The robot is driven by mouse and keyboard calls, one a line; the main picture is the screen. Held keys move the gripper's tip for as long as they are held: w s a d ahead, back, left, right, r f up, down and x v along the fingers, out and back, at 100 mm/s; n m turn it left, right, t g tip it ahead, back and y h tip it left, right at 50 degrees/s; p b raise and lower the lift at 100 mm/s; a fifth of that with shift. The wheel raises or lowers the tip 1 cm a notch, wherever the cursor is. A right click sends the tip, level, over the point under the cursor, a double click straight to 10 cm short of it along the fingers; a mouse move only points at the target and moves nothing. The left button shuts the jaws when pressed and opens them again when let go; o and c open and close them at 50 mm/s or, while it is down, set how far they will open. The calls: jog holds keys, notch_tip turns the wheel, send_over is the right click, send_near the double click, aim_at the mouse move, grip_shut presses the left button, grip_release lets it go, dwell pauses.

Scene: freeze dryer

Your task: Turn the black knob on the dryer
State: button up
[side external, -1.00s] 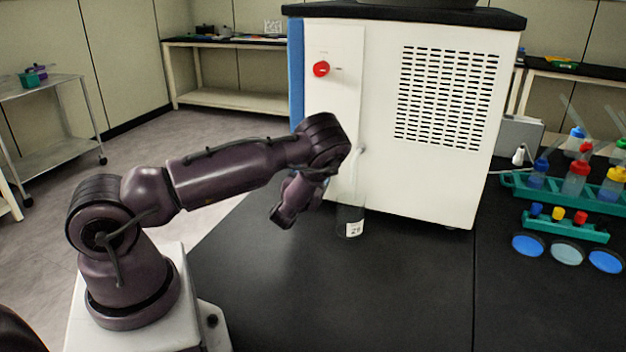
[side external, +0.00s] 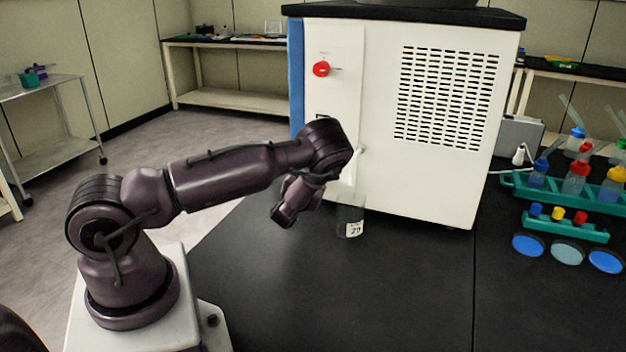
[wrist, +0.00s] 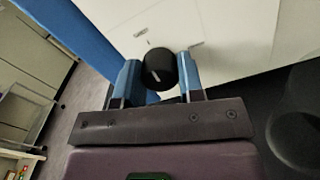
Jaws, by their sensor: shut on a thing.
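The dryer (side external: 450,190) is a large white cabinet with a blue left edge, standing on the black bench. Its white front also fills the top of the wrist view (wrist: 235,35). In the side external view, my wrist hides the knob and the fingertips.
A red knob (side external: 321,69) sits on the dryer above my wrist. A labelled clear glass vessel (side external: 350,222) stands on the bench beside my wrist. Green racks (side external: 566,228) with bottles are at the right. The bench (side external: 400,290) in front is clear.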

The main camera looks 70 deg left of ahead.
jog(key=m, duration=0.5)
jog(key=shift+m, duration=2.4)
jog(key=shift+s, duration=0.1)
jog(key=o, duration=0.9)
jog(key=v, duration=1.3)
